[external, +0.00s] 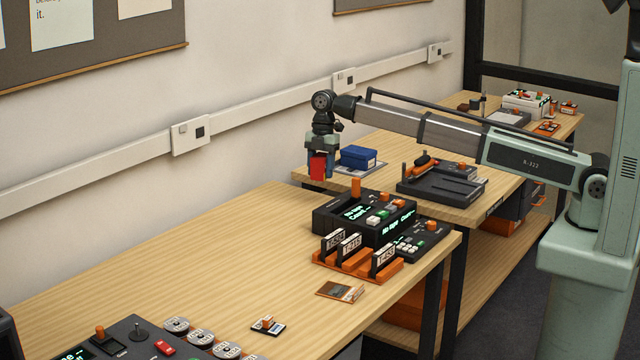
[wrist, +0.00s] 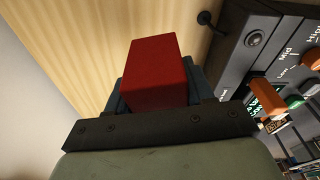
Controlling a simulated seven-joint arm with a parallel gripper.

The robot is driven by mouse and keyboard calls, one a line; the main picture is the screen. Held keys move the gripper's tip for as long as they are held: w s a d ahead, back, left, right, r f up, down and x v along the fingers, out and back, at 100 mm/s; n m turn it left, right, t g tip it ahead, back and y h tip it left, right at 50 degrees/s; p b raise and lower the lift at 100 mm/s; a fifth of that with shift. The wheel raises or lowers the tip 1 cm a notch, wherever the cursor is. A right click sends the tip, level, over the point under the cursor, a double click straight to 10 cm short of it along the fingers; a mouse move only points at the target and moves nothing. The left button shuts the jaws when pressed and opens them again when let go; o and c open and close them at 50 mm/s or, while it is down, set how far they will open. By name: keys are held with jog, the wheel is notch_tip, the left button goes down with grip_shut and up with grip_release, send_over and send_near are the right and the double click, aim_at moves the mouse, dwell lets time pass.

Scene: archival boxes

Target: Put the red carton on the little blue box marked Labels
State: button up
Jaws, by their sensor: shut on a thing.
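The red carton (external: 318,166) is held in my gripper (external: 321,170), above the gap near the far end of the front table. In the wrist view the red carton (wrist: 157,74) sits between the dark jaws of my gripper (wrist: 158,90), which are shut on it. The blue box (external: 358,157) stands on the rear table, just to the right of the carton in the external view, on a grey mat or sheet. Any marking on it is too small to read. The carton and the blue box look apart. The blue box does not show in the wrist view.
A dark console (external: 364,220) with knobs and lit displays stands near the carton on the front table. Orange holders with labelled cards (external: 357,262) sit before it. A dark tray (external: 440,182) lies right of the blue box. The front table's middle is clear.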

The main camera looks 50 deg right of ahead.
aim_at(357, 150)
jog(key=shift+d+r, duration=0.1)
jog(key=shift+r, duration=0.45)
jog(key=w+d+r+m, duration=0.1)
jog(key=w+d+r, duration=0.15)
jog(key=d, duration=0.85)
jog(key=w+d+r+m+t, duration=0.1)
jog(key=w+d+r, duration=0.15)
jog(key=d, duration=0.95)
jog(key=w+d+r+m, duration=0.2)
jog(key=w+d, duration=0.2)
jog(key=d, duration=0.7)
jog(key=shift+n+g, duration=0.3)
jog(key=shift+n, duration=0.6)
jog(key=shift+s+a+f, duration=0.1)
jog(key=shift+s+f, duration=0.1)
jog(key=shift+f, duration=2.4)
jog(key=shift+s+a+f, duration=0.1)
jog(key=shift+s+f, duration=0.1)
jog(key=shift+f, duration=2.35)
jog(key=shift+f, duration=0.15)
jog(key=o, duration=1)
jog(key=shift+o, duration=0.2)
